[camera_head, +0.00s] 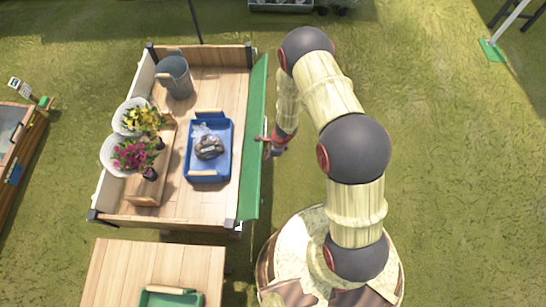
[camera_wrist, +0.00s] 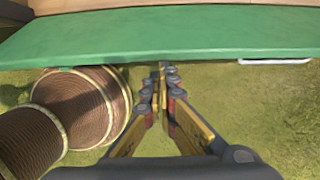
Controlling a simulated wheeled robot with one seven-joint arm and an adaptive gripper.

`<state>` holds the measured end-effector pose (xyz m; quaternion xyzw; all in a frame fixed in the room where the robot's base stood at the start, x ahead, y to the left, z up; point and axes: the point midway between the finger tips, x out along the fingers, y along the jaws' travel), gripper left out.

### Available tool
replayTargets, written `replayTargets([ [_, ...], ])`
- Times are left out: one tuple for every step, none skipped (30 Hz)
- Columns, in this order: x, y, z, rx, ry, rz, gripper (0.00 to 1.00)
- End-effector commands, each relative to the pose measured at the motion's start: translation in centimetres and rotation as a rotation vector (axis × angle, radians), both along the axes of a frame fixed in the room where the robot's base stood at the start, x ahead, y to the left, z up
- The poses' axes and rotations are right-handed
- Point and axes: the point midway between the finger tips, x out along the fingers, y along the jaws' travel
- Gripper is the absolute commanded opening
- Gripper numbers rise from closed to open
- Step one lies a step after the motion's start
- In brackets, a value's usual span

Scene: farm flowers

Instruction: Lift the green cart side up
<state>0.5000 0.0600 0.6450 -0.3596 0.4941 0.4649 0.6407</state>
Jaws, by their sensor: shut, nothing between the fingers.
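The green cart side (camera_head: 252,185) is a long panel along the right edge of the wooden cart (camera_head: 228,110). It leans outward from the cart bed. In the wrist view the green side (camera_wrist: 200,34) spans the top of the picture, with the wooden bed beyond it. My gripper (camera_head: 264,140) is just outside the panel, around its mid-length. In the wrist view the fingertips of my gripper (camera_wrist: 162,68) are together and empty, close to the panel's near lower edge. I cannot tell whether they touch it.
The cart carries a blue tray (camera_head: 187,165) with a dark lump in it, a grey watering can (camera_head: 175,78) and potted flowers (camera_head: 135,154). A wooden table (camera_head: 105,275) with a green tray (camera_head: 150,300) stands in front.

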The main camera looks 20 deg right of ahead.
Motion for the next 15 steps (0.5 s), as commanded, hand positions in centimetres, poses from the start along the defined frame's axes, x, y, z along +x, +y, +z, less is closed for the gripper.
replayTargets([
  [0.1, 0.5, 0.6, -0.018, 0.007, 0.007, 0.00],
  [0.1, 0.7, 0.7, -0.030, 0.010, 0.006, 0.00],
  [0.2, 0.9, 0.9, -0.045, 0.015, 0.005, 0.00],
  [0.2, 1.1, 1.0, -0.057, 0.020, 0.006, 0.00],
  [0.3, 1.3, 1.2, -0.068, 0.023, 0.006, 0.00],
  [0.4, 1.4, 1.3, -0.072, 0.025, 0.003, 0.00],
  [0.4, 1.5, 1.4, -0.070, 0.024, 0.002, 0.00],
  [0.5, 1.7, 1.6, -0.070, 0.024, 0.001, 0.00],
  [0.6, 2.0, 1.7, -0.069, 0.024, 0.002, 0.00],
  [0.6, 2.2, 1.9, -0.069, 0.024, 0.003, 0.00],
  [0.7, 2.4, 2.0, -0.069, 0.024, 0.003, 0.00],
  [0.8, 2.6, 2.2, -0.069, 0.024, 0.003, 0.00],
  [0.9, 2.8, 2.4, -0.069, 0.024, 0.002, 0.00],
  [1.0, 3.1, 2.5, -0.068, 0.024, 0.002, 0.00],
  [1.1, 3.4, 2.8, -0.068, 0.023, 0.003, 0.00],
])
